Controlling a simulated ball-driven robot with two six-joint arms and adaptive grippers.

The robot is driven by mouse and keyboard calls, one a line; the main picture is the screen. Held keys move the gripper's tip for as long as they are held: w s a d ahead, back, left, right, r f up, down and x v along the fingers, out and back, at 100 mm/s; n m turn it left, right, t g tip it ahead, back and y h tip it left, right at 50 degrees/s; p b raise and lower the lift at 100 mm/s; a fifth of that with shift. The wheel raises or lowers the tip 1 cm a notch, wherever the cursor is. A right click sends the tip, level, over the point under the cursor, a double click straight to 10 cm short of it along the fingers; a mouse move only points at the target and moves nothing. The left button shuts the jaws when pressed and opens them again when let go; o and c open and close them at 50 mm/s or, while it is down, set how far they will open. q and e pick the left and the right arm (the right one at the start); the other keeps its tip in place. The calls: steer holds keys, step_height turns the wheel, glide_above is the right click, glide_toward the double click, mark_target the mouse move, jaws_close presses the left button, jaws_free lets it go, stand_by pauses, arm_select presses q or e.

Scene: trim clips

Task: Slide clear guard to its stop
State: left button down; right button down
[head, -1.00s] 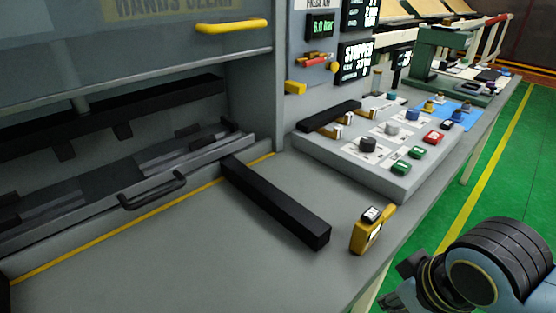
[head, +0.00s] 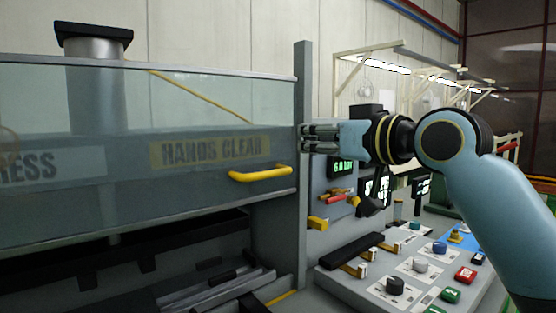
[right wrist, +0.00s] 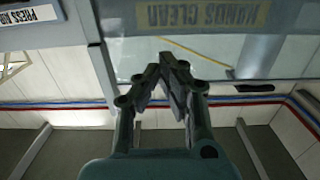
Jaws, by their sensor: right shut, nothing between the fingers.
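The clear guard (head: 130,195) is a see-through panel on the left of the head view, marked HANDS CLEAR, with a yellow handle (head: 260,174) near its lower right. An open gap shows beneath its lower edge. My right gripper (head: 304,138) is shut and empty, beside the grey post (head: 303,215) at the guard's right edge, above and right of the handle. In the right wrist view its fingertips (right wrist: 168,58) meet in front of the guard (right wrist: 230,60), whose lettering appears upside down. Whether they touch it I cannot tell. My left gripper is out of view.
A sloping control panel (head: 350,283) with several buttons and knobs lies at the lower right. Digital displays (head: 343,168) and a red-handled valve (head: 333,199) sit below my right arm. Inside the press, a dark tooling bed (head: 200,292) lies under the guard.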

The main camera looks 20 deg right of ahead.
steer(key=w+a+f+p, duration=0.2)
steer(key=w+a+f, duration=0.1)
steer(key=w, duration=0.5)
steer(key=shift+w+a+f, duration=0.15)
steer(key=shift+w+f, duration=0.2)
steer(key=shift+f, duration=0.5)
step_height(320, 180, down, 21)
steer(key=b, duration=1.5)
steer(key=shift+b, duration=0.4)
